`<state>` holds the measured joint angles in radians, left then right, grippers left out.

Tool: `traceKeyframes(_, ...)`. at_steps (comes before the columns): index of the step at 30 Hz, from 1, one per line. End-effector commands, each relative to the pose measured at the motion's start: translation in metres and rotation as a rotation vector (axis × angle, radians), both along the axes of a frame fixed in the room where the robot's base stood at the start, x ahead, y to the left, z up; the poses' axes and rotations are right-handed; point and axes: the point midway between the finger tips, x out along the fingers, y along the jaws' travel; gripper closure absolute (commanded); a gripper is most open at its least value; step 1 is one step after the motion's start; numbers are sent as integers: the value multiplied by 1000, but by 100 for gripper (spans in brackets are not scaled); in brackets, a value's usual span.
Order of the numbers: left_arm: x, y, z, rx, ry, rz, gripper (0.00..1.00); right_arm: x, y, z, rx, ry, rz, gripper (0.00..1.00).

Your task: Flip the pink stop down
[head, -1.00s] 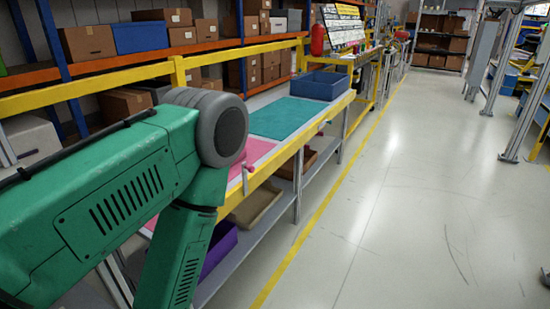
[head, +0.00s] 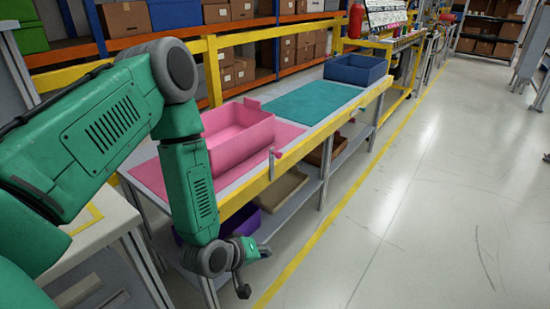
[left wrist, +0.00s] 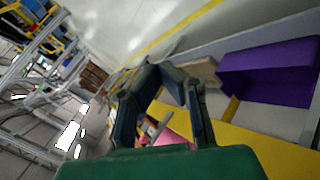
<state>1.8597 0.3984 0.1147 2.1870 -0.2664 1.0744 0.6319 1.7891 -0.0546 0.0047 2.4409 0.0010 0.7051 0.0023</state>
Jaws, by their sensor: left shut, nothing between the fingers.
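A pink stop (head: 277,153) is a small pink piece at a grey post on the yellow front rail of the bench, beside the pink bin and mat. It stands up above the rail. My left gripper (head: 257,270) is in front of the bench, lower than the rail and nearer to me, apart from the stop. It is shut and empty, and its fingertips meet in the left wrist view (left wrist: 158,68). A pink patch (left wrist: 178,138) shows between the fingers there; I cannot tell what it belongs to. My right gripper is out of view.
A pink bin (head: 236,140) stands on a pink mat (head: 285,131). A teal mat (head: 310,101) and a blue bin (head: 355,69) are further along. A purple bin (head: 247,221) and a tan bin (head: 284,187) lie on the lower shelf. The floor at right is clear.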

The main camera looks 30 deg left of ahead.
Motion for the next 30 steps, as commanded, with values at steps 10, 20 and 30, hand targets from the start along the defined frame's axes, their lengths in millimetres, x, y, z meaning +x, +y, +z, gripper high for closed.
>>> traceKeyframes(10, 109, 115, 119, -474, -519, 457, 100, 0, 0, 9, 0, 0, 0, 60)
traceKeyframes(20, 112, 121, 124, -500, -542, 471, 100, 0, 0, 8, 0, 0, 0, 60)
traceKeyframes(30, 145, 123, 117, -498, -544, 468, 100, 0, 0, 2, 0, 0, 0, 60)
